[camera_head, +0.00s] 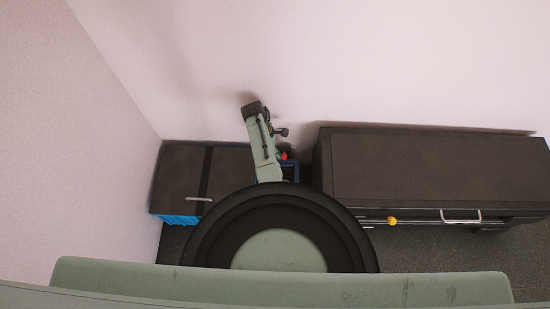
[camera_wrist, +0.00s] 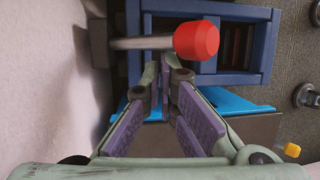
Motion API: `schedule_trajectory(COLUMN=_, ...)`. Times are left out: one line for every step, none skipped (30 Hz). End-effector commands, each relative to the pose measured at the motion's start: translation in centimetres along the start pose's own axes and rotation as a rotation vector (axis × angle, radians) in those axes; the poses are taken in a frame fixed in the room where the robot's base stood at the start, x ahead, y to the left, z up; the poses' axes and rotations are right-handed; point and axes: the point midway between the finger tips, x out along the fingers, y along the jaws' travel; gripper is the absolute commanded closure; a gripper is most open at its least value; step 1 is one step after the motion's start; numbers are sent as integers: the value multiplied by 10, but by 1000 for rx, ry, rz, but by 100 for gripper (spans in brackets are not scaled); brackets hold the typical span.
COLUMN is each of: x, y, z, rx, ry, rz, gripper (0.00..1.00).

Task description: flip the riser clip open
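A red knob (camera_wrist: 197,40) sits on the end of a grey rod (camera_wrist: 142,43) that runs to a dark mount on the left in the wrist view. It also shows small in the head view (camera_head: 284,156), beside my arm. I cannot tell for sure whether this lever is the riser clip; no other clip shows clearly. My gripper (camera_wrist: 167,76) is open and empty, its purple-padded fingers a narrow gap apart. The fingertips appear just below the rod in the wrist view; contact cannot be told. In the head view my gripper is not clearly visible.
A dark blue frame (camera_wrist: 262,45) with compartments lies behind the knob. A black cabinet (camera_head: 430,170) with a yellow knob (camera_head: 392,221) stands on the right, and a lower dark cabinet (camera_head: 178,175) with bright blue below on the left. A pale wall (camera_head: 400,60) rises behind.

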Motion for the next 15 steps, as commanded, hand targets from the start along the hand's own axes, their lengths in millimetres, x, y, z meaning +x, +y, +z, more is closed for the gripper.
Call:
schedule_trajectory(x=-2, y=3, z=3, rx=3, ry=-4, rz=0, gripper=100)
schedule_trajectory(x=-2, y=4, z=3, rx=3, ry=-3, rz=0, gripper=100)
schedule_trajectory(x=-4, y=5, z=4, rx=3, ry=-3, rz=0, gripper=100)
schedule_trajectory(x=-4, y=6, z=4, rx=3, ry=-3, rz=0, gripper=100)
schedule_trajectory(x=-5, y=8, z=4, rx=3, ry=-3, rz=1, gripper=100)
schedule_trajectory(x=-6, y=9, z=4, rx=3, ry=-3, rz=1, gripper=100)
schedule_trajectory(x=-6, y=9, z=4, rx=3, ry=-3, rz=0, gripper=100)
schedule_trajectory(x=-6, y=10, z=4, rx=3, ry=-3, rz=0, gripper=100)
schedule_trajectory(x=-7, y=10, z=4, rx=3, ry=-3, rz=-1, gripper=100)
schedule_trajectory(x=-7, y=10, z=5, rx=3, ry=-3, rz=-1, gripper=100)
schedule_trajectory(x=-7, y=11, z=5, rx=3, ry=-3, rz=-1, gripper=100)
schedule_trajectory(x=-7, y=11, z=5, rx=3, ry=-3, rz=-1, gripper=100)
schedule_trajectory(x=-7, y=11, z=5, rx=3, ry=-3, rz=-1, gripper=100)
schedule_trajectory(x=-7, y=11, z=5, rx=3, ry=-3, rz=-1, gripper=100)
schedule_trajectory(x=-7, y=12, z=5, rx=3, ry=-2, rz=-1, gripper=100)
